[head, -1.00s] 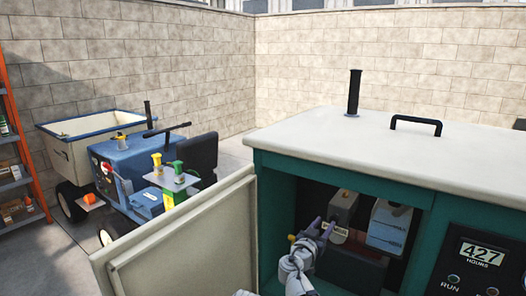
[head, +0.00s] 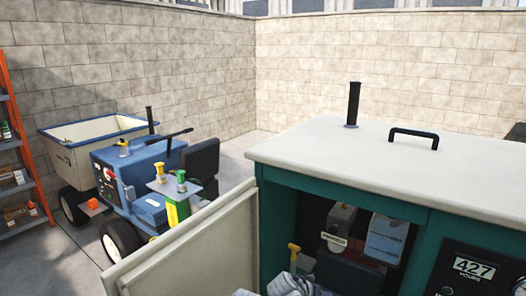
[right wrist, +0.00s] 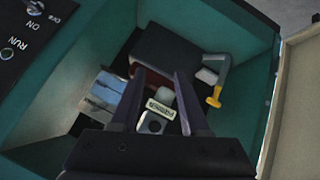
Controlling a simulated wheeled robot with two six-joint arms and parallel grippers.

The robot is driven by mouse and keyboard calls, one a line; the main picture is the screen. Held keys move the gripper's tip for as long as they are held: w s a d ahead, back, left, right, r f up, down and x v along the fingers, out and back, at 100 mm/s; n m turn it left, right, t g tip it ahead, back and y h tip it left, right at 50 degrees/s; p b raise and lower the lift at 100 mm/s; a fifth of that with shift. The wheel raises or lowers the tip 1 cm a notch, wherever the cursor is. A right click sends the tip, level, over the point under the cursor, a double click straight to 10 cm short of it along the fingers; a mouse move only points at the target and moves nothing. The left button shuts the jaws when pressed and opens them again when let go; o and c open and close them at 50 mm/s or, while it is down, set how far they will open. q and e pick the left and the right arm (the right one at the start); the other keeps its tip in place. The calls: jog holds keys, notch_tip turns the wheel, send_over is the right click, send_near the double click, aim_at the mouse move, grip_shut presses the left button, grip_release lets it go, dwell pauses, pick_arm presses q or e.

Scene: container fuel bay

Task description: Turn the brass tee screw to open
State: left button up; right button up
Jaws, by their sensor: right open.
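The brass tee screw (head: 294,249) shows as a small yellow T inside the open teal cabinet (head: 275,195), near its left side. In the right wrist view, the yellow tee screw (right wrist: 214,97) sits right of the fingers, at the end of a grey-green pipe-like part. My right gripper (right wrist: 160,77) is open, with nothing between its fingers. It points into the cabinet, and the tee screw is outside its jaws, apart from the right finger. In the head view only part of my right arm shows at the bottom edge. My left gripper is not in view.
The cream door (head: 195,250) stands open on the left. Inside are a dark box (right wrist: 172,55), a grey unit (head: 341,220) with a white label (head: 334,239), and a pale blue container (head: 385,238). A panel (head: 475,265) reading 427 hours is right of the opening.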

pick_arm(q)
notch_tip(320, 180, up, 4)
jog(key=p, duration=0.3)
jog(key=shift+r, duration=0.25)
pick_arm(e)
jog(key=s+a+f+n+g+y, duration=0.1)
jog(key=s+a+n+g+y, duration=0.1)
jog(key=s+a, duration=0.3)
jog(key=s+a+f+n+g+y, duration=0.1)
jog(key=s+a+n+g+y, duration=0.2)
jog(key=s, duration=0.7)
jog(key=a+n+g, duration=0.1)
jog(key=a+n, duration=0.1)
jog(key=shift+s+a+y, duration=0.3)
jog(key=shift+s+a, duration=0.05)
